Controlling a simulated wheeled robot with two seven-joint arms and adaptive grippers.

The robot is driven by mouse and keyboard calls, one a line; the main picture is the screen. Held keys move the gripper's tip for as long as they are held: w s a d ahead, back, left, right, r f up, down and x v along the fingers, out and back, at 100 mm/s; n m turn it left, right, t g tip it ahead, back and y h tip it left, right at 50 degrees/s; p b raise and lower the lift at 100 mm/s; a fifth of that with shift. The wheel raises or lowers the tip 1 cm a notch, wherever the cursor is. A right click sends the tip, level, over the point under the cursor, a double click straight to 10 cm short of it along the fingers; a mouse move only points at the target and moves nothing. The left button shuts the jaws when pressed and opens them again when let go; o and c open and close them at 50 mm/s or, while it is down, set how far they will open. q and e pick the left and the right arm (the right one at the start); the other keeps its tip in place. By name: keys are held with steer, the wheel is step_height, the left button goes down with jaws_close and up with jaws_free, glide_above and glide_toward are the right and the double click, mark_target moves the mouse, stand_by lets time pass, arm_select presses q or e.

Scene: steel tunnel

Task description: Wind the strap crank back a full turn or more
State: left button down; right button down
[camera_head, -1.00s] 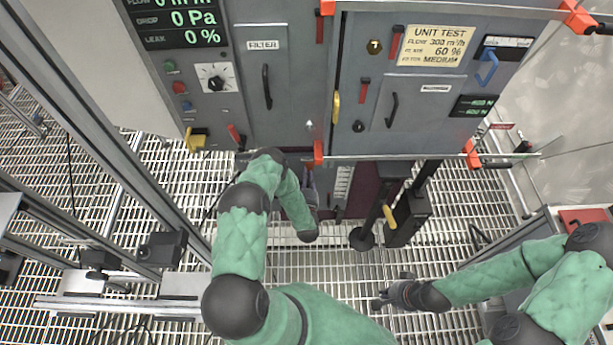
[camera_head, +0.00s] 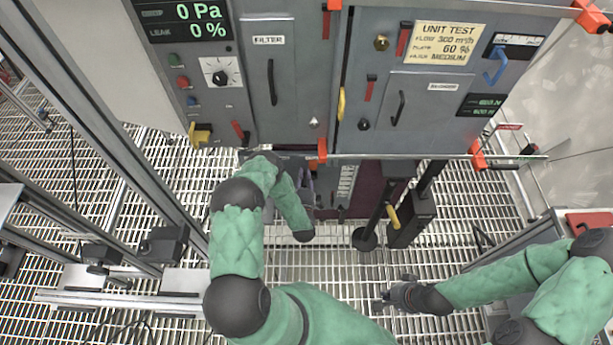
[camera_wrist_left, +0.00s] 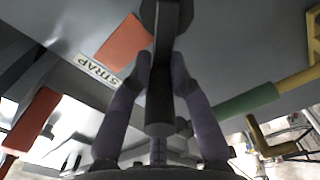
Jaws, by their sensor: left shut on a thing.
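The strap crank's dark, round handle (camera_wrist_left: 160,108) is in the middle of the left wrist view. My left gripper (camera_wrist_left: 162,65) is shut on it, with one purple finger along each side. The handle's upper end meets a dark part at the top of that view. A white STRAP label (camera_wrist_left: 97,73) is on the grey panel beside it. In the head view my left arm reaches to below the cabinet's front, and its forearm and the cabinet's lower edge hide the crank. My right gripper (camera_head: 384,299) is low over the grating, away from the cabinet, too small to judge its jaws.
The grey cabinet (camera_head: 290,80) with handles, knobs and displays fills the upper middle. An orange-ended rail (camera_head: 400,157) runs along its lower front. A black post with a round foot (camera_head: 365,238) stands right of my left forearm. Open grating (camera_head: 310,265) lies in front.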

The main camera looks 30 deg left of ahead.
arm_select(q)
steer(key=shift+s+a+f+n, duration=0.1)
steer(key=shift+a+f+n, duration=0.2)
steer(key=shift+n, duration=0.5)
steer(key=shift+r, duration=0.1)
steer(key=c, duration=1.1)
jaws_free()
steer(key=shift+a, duration=0.1)
steer(key=shift+s, duration=0.1)
steer(key=v, duration=1.2)
